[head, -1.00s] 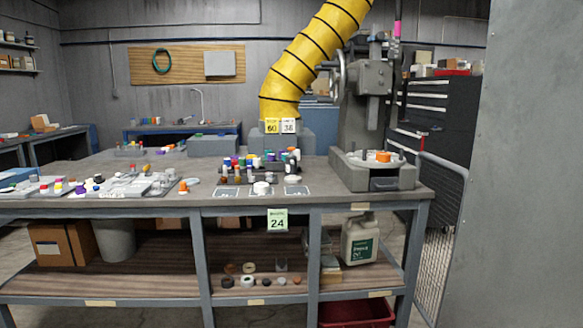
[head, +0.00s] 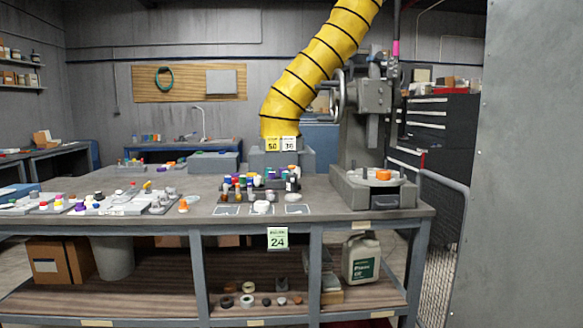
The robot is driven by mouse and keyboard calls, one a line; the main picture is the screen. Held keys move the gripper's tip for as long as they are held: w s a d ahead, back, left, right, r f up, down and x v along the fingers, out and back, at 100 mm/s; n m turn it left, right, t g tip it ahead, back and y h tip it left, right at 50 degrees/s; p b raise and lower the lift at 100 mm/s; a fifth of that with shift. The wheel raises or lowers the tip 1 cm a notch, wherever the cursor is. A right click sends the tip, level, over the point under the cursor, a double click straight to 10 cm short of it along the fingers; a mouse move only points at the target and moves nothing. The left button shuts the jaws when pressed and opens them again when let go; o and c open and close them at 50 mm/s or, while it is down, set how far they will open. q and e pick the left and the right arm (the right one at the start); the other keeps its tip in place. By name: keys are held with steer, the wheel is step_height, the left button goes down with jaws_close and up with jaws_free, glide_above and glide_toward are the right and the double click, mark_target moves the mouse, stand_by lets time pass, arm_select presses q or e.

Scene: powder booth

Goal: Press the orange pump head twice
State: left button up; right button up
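An orange round piece (head: 383,175) sits on the base of the grey press-like machine (head: 372,190) at the right end of the workbench. A smaller orange piece (head: 183,206) stands near the bench's front edge, left of the middle. From this distance I cannot tell which orange piece, if either, is the pump head. A rack of small bottles with coloured caps (head: 262,182) stands mid-bench; single caps are too small to make out. Neither of my grippers is in view.
The grey workbench (head: 130,224) spans the view, with trays of small coloured parts (head: 110,203) at left. A yellow hose (head: 320,60) hangs behind it. A mesh barrier (head: 437,235) and grey panel (head: 520,160) close off the right. A white jug (head: 361,258) stands on the lower shelf.

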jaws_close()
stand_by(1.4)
